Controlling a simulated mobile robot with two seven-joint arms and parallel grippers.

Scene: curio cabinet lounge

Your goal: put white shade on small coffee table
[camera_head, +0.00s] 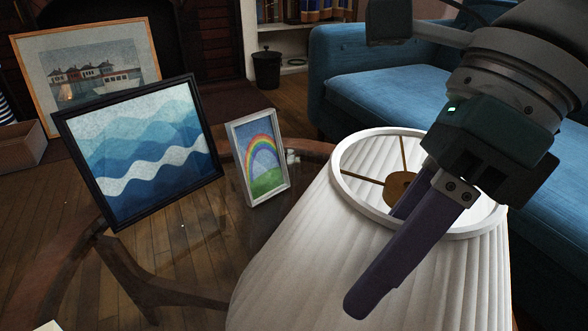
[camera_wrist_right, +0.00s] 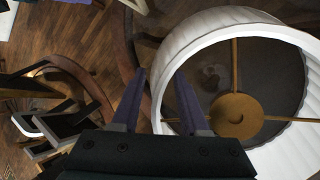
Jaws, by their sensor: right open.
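The white pleated shade (camera_head: 330,265) stands upright in the near right of the head view, its open top showing a brass hub and spokes. It also fills the right of the wrist view (camera_wrist_right: 195,35). Its lower end is cut off, so what supports it is hidden. My right gripper (camera_head: 378,260) is open at the shade's near rim, one finger outside the wall and one over the opening; the wrist view shows the fingers (camera_wrist_right: 160,76) either side of the rim. A glass-topped table with a dark wooden frame (camera_head: 140,285) lies left of the shade. My left gripper is not in view.
A wave picture (camera_head: 150,155) and a small rainbow picture (camera_head: 262,160) stand on the table side. A blue sofa (camera_head: 390,95) is behind the shade. A black bin (camera_head: 266,70) and a harbour picture (camera_head: 90,75) stand farther back. The near glass looks clear.

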